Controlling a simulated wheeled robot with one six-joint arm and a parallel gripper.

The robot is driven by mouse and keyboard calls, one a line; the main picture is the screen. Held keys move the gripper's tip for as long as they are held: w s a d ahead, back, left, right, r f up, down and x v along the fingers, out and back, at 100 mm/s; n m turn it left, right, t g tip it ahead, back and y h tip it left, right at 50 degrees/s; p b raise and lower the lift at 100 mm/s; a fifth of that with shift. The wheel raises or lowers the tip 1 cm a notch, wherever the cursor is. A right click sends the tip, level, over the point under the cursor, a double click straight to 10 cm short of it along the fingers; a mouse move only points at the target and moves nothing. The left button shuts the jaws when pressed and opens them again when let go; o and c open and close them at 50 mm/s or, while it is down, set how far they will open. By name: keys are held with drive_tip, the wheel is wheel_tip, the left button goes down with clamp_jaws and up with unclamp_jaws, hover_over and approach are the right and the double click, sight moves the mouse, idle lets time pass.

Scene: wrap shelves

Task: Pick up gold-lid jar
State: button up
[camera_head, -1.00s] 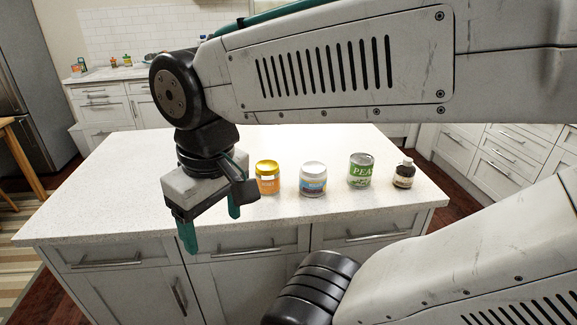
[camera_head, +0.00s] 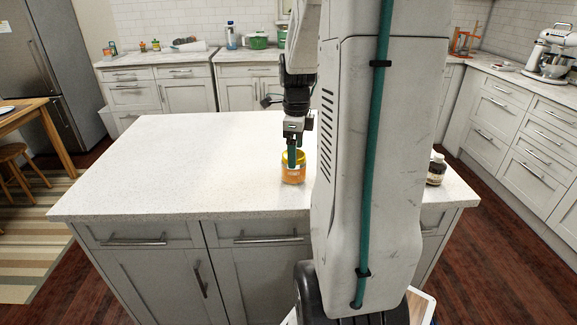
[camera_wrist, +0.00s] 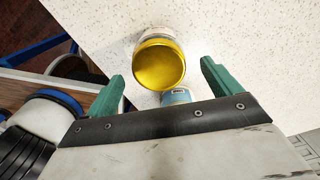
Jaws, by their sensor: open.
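The gold-lid jar (camera_head: 293,172) stands upright on the white island counter, with an orange label in the head view. Its round gold lid (camera_wrist: 159,65) shows between and beyond my fingertips in the wrist view. My gripper (camera_head: 292,153) is open, with its green fingers pointing down just above or behind the jar. In the wrist view my gripper (camera_wrist: 164,80) has its two green fingers well apart, one on each side of the lid. I cannot tell whether either finger touches the jar.
A blue-labelled container (camera_wrist: 177,96) shows beside the gold lid in the wrist view. My arm hides the counter between jar and bottle. The counter's left half (camera_head: 170,165) is clear.

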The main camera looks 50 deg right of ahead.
wheel_tip(320, 180, down, 7)
drive_tip(key=shift+w+a+r, duration=0.1)
drive_tip(key=shift+w, duration=0.05)
drive_tip(key=c, duration=1.2)
